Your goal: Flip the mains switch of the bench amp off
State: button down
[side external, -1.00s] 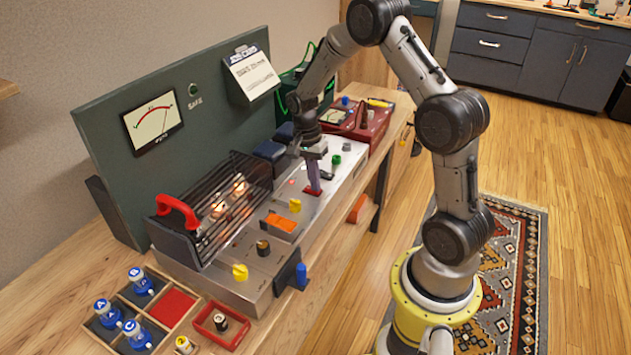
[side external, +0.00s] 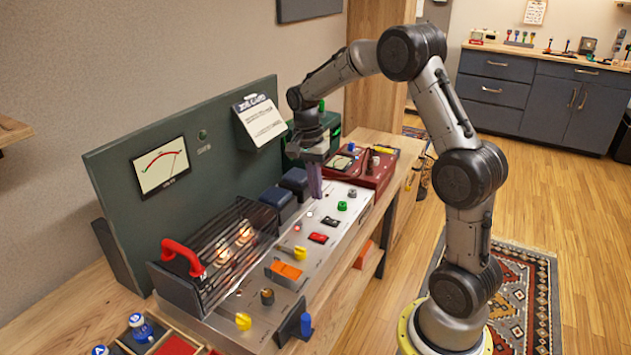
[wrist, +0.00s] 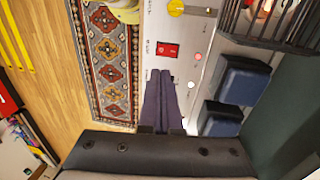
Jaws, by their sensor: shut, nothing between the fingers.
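The bench amp (side external: 270,292) is a long metal unit with a row of controls along its top panel. A red rocker switch (side external: 318,238) sits on the panel near a black switch (side external: 330,221). The red switch also shows in the wrist view (wrist: 167,50), beyond the fingertips, with a small label I cannot read. I cannot tell which way it is tipped. My gripper (side external: 316,196) is shut and empty, pointing down above the panel, behind and apart from the red switch. Its purple fingers (wrist: 162,72) hide part of the panel in the wrist view.
Glowing tubes sit under a caged cover with a red handle (side external: 183,256). Two dark blue blocks (side external: 295,182) stand close behind the panel. An orange switch (side external: 286,270) and a yellow knob (side external: 300,253) lie nearer the front. A red case (side external: 370,168) stands beyond the amp.

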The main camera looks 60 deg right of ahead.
aim_at(322, 237)
jog(key=shift+w+r, duration=0.1)
jog(key=shift+r, duration=1)
jog(key=shift+w+r, duration=0.1)
jog(key=f, duration=0.4)
jog(key=s+f, duration=0.1)
jog(key=f, duration=0.9)
jog(key=shift+s, duration=0.35)
